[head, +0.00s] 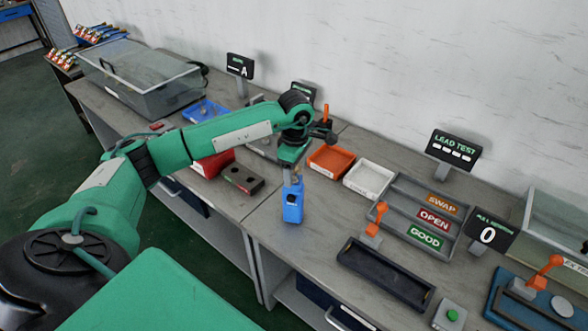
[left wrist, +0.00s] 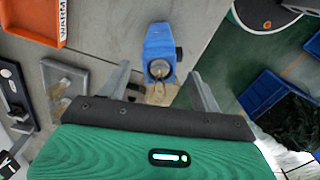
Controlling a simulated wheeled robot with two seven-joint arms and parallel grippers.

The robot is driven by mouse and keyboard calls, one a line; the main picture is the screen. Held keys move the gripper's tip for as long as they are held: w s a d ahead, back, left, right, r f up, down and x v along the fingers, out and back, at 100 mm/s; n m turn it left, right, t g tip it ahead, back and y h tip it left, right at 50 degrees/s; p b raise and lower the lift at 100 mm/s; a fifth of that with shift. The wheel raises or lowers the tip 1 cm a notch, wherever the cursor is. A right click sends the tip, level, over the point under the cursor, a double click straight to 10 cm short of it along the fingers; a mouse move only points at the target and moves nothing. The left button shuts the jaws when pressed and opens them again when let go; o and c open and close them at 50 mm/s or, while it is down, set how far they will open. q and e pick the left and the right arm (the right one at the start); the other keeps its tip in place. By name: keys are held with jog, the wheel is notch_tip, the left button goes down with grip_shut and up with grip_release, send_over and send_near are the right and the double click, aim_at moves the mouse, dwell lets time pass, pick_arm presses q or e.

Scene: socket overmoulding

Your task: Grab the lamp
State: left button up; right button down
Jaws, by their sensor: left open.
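The lamp appears to be the blue upright box-shaped object (head: 292,207) near the front edge of the bench in the head view. It also shows in the left wrist view (left wrist: 158,48), with a round metallic part on its near end and a dark knob on its side. My left gripper (head: 291,174) is just above it, pointing down. In the left wrist view the two fingers of my left gripper (left wrist: 160,88) are spread apart, with the lamp's end lying ahead between them. I cannot tell whether they touch it. My right gripper is not in view.
A dark block with holes (head: 243,179) and a red bin (head: 212,164) stand left of the lamp. An orange tray (head: 331,161) and a white tray (head: 369,180) lie behind right. A black tray (head: 385,274) is to the right. Bare bench lies right of the lamp.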

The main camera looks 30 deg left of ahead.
pick_arm(q)
jog(key=c, duration=1.1)
jog(key=shift+r, duration=0.1)
